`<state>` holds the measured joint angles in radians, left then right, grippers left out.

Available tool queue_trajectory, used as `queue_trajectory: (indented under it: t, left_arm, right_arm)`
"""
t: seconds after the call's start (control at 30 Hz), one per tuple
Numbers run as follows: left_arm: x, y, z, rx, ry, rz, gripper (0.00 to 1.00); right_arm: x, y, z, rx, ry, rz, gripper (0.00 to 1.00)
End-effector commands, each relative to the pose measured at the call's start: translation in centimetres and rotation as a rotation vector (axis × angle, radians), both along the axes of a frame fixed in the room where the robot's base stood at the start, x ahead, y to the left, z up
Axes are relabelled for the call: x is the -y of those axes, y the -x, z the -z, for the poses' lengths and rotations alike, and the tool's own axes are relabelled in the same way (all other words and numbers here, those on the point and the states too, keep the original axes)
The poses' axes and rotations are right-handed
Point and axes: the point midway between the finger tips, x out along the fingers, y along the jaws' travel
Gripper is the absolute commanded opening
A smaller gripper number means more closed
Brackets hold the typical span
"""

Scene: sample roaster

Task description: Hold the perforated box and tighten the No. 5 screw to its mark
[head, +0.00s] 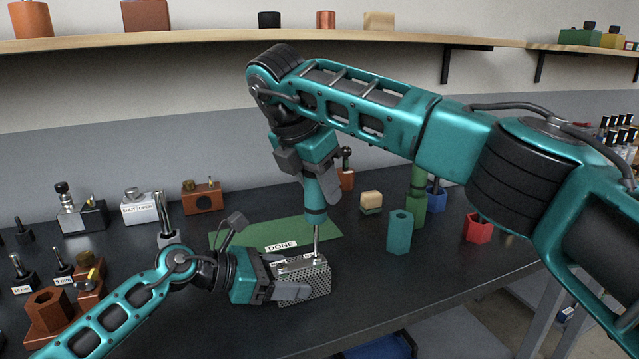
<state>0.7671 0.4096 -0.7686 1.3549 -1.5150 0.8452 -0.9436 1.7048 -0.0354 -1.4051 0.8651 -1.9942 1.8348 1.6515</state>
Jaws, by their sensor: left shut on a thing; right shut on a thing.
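The perforated box (312,285) is a grey metal box with small holes, on the dark bench in front of the green mat. My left gripper (284,284) is shut on the perforated box from the left. My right gripper (314,182) is above it, shut on a teal-handled screwdriver (316,214) held upright. The screwdriver's metal shaft points down to the top of the box, and its tip appears to be at the box's top face. Small white labels show on top, but their text is too small to read. The No. 5 screw and its mark cannot be made out.
The green mat (238,240) with a DONE label lies behind the box. A teal hexagonal block (399,232), a tan block (371,202) and a red holder (477,228) stand to the right. Tools and brown blocks (48,312) crowd the left. A shelf (200,36) runs above.

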Motion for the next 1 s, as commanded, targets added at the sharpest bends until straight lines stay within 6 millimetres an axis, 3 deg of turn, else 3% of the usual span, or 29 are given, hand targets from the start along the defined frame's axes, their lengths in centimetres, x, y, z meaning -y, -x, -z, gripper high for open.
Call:
queue_trajectory:
  t: [0.53,0.87,1.0]
  left_arm:
    - [0.0,0.0,0.0,0.001,0.000,0.000,0.27]
    - [0.0,0.0,0.0,0.001,0.000,0.000,0.27]
    - [0.0,0.0,0.0,0.001,0.000,0.000,0.27]
  right_arm:
    - [0.0,0.0,-2.1,0.002,0.000,0.001,0.00]
    - [0.0,0.0,-2.4,0.002,0.000,0.001,0.00]
    - [0.0,0.0,-3.6,0.004,-0.001,0.002,0.00]
